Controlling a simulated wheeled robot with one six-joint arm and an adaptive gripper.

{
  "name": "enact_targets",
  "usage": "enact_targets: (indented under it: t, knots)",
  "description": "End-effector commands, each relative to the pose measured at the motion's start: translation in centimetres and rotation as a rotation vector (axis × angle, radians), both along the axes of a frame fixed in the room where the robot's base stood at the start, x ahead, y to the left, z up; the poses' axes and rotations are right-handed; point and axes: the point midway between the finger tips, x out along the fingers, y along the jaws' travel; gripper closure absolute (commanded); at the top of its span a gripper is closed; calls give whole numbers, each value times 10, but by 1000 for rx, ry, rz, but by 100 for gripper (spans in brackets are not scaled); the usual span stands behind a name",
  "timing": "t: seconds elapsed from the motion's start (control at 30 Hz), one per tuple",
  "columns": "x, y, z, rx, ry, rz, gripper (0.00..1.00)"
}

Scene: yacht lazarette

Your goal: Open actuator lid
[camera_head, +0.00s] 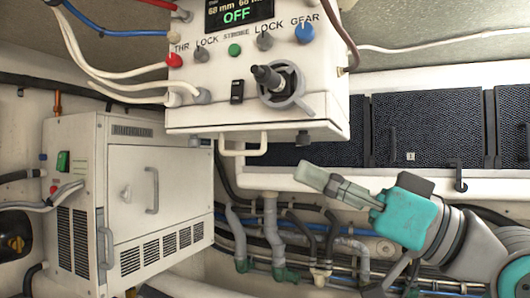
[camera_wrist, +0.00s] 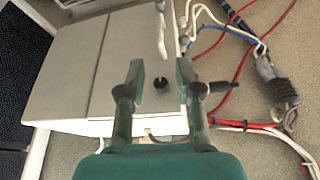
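A white control box (camera_head: 235,100) hangs at the upper middle of the head view. Its underside, seen as grey panels with a seam in the wrist view (camera_wrist: 70,85), carries a white bar handle (camera_head: 245,146) and a small dark knob (camera_head: 303,138). The wrist view also shows the handle (camera_wrist: 161,38) and the knob (camera_wrist: 161,84). I cannot tell which panel is the actuator lid; no panel is visibly open. My gripper (camera_head: 312,175) is below and slightly right of the knob. In the wrist view my gripper (camera_wrist: 159,80) is open and empty, with the knob appearing between its fingers.
A black lever (camera_head: 270,80) and coloured knobs cover the box front. A white cabinet (camera_head: 150,190) stands at lower left. Pipes and hoses (camera_head: 270,225) run behind and below my gripper. Dark mesh panels (camera_head: 425,128) line the right. Cables (camera_wrist: 235,60) hang near the box.

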Motion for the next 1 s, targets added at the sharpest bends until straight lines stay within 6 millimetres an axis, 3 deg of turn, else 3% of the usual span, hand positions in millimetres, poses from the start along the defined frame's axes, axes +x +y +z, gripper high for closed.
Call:
enact_targets:
  t: [0.3,0.5,0.97,1.0]
  knots:
    - [21,48,21,1,1,3,66]
    - [31,70,31,1,-1,2,66]
    - [36,79,35,1,0,-1,66]
    - [36,79,35,1,0,-1,73]
